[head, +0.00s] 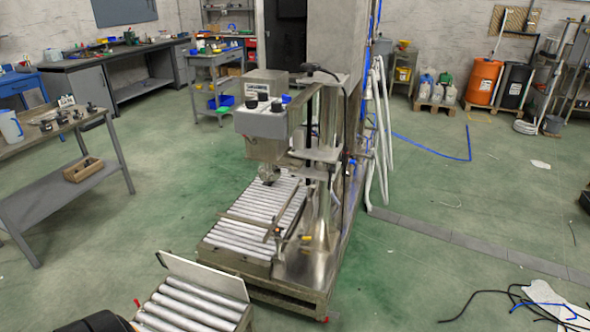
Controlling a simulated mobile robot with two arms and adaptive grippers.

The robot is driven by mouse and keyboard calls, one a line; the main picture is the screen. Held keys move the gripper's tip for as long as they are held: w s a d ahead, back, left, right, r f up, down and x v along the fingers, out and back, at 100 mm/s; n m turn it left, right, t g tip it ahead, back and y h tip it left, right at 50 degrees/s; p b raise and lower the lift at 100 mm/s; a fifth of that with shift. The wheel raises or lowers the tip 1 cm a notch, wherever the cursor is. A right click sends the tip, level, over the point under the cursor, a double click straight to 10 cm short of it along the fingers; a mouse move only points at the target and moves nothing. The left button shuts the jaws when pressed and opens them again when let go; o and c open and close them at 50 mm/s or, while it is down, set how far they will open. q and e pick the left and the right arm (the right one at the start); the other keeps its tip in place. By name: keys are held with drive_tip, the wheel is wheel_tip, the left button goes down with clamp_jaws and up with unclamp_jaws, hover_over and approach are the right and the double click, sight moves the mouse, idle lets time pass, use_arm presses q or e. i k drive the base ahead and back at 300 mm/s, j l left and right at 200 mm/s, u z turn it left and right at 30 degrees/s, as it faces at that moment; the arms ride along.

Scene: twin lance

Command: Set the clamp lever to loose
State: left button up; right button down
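A grey machine with a control box (262,121) stands in the middle of the head view, beside a tall column. A black handle-like part (320,71) sits at the top of its upright, right of the box. Smaller fittings with an orange part (306,237) sit low on the upright beside the rollers. I cannot tell for certain which part is the clamp lever, or how it is set. Neither of my grippers can be made out in the head view.
A roller conveyor (232,237) runs under the machine, with a second roller section (190,305) in front behind a pale plate (205,275). A workbench (50,135) stands left. Cables (515,300) lie on the floor at lower right. Green floor right of the machine is mostly open.

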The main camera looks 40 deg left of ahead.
sight(330, 180)
drive_tip(key=i+j+u, duration=0.2)
drive_tip(key=i+u, duration=0.55)
